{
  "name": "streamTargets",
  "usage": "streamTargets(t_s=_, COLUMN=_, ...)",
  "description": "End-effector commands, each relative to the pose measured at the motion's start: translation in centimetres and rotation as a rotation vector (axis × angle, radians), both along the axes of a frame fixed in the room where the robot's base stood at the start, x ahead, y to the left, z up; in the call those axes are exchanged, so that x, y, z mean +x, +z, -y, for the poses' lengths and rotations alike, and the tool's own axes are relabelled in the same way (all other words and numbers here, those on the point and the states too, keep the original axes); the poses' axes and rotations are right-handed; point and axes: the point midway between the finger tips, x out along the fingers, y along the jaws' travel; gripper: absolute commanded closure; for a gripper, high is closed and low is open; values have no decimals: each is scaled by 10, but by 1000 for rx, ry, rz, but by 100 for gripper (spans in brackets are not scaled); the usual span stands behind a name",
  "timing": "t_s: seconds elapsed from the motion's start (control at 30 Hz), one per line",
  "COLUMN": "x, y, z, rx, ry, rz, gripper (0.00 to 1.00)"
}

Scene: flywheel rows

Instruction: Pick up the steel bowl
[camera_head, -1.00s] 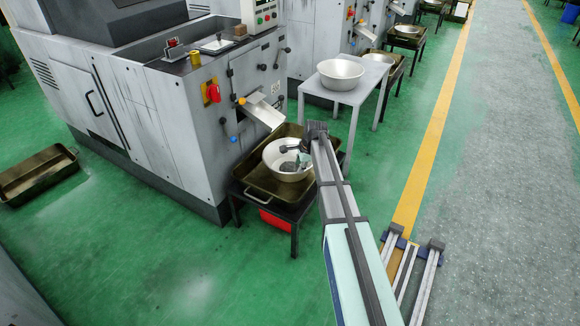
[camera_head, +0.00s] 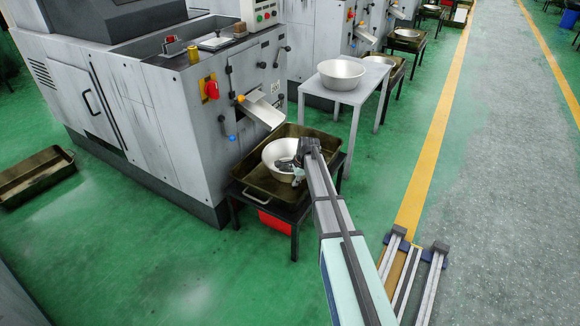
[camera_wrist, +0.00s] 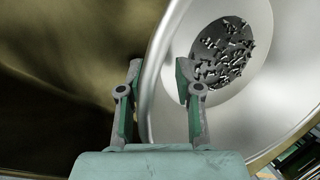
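A steel bowl (camera_head: 274,152) sits in a brass-coloured tray (camera_head: 252,177) below the machine's chute. In the wrist view the bowl (camera_wrist: 291,85) fills the right side and holds a patch of small dark pieces (camera_wrist: 222,53). My gripper (camera_wrist: 160,78) is open at the bowl's near rim. One finger is outside the wall over the tray and the other is inside the bowl, with the rim between them. I see a gap on each side of the rim. In the head view my gripper (camera_head: 290,167) is low at the bowl, partly hidden by my arm.
The tray rests on a dark stand (camera_head: 277,208) with a red bin (camera_head: 277,222) under it. A second steel bowl (camera_head: 341,76) stands on a pale table (camera_head: 363,97) behind. The grey machine (camera_head: 165,110) and its chute (camera_head: 262,111) are close at the left. Green floor is open in front.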

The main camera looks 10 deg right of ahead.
Motion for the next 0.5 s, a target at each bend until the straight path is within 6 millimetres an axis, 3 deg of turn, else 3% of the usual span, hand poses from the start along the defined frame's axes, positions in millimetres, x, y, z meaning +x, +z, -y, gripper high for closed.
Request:
streamTargets(t_s=0.17, x=0, y=1, z=0, rx=0, ry=0, rz=0, gripper=66)
streamTargets(t_s=0.27, x=0, y=1, z=0, rx=0, ry=0, rz=0, gripper=100)
streamTargets(t_s=0.5, x=0, y=2, z=0, rx=0, ry=1, rz=2, gripper=100)
